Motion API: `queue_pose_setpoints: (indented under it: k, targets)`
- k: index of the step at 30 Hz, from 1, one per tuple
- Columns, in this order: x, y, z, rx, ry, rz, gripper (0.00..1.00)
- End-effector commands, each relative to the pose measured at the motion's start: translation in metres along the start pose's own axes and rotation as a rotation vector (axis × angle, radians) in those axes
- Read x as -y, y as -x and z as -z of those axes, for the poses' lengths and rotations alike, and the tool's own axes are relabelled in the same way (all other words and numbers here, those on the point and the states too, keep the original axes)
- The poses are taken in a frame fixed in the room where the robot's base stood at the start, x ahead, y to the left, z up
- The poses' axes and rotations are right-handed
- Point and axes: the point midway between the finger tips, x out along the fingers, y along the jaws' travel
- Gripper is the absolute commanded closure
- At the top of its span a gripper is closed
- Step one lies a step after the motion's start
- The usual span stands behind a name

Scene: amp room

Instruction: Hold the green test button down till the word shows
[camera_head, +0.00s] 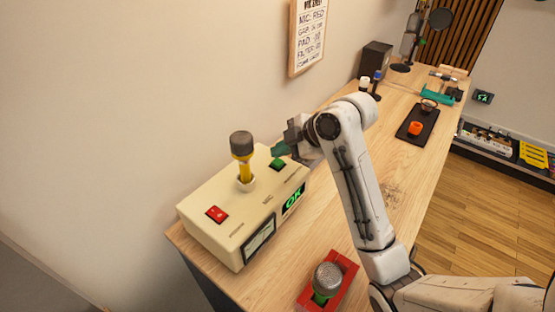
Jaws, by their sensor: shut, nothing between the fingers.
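A cream tester box (212,195) stands on the near end of the wooden bench. Its green button (277,164) is on the top, at the far right corner, and a red button (217,214) is at the near left. A small dark display (293,200) on the box's side shows the word OK in bright green. A yellow microphone with a dark head (242,150) stands upright in the top of the box. My gripper (281,149) is shut and empty, with its dark green tips just above and behind the green button in the picture. I cannot tell whether they touch it.
A meter window (259,240) is on the box's front. A grey-headed microphone (326,281) lies in a red holder (344,272) at the near right. A black tray (425,117) with an orange item, a speaker (375,58) and stands are farther back. The bench middle is clear.

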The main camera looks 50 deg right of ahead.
Motion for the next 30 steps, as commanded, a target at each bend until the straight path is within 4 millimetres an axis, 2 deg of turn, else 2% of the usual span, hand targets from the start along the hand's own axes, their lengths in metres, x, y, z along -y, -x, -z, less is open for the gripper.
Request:
queue_pose_setpoints:
  k: [8,22,30]
  targets:
    - [-0.003,0.004,0.004,0.000,0.001,0.000,1.00]
    - [-0.024,0.033,0.025,0.000,0.001,0.000,1.00]
    - [-0.025,0.035,0.026,0.000,0.001,0.000,1.00]
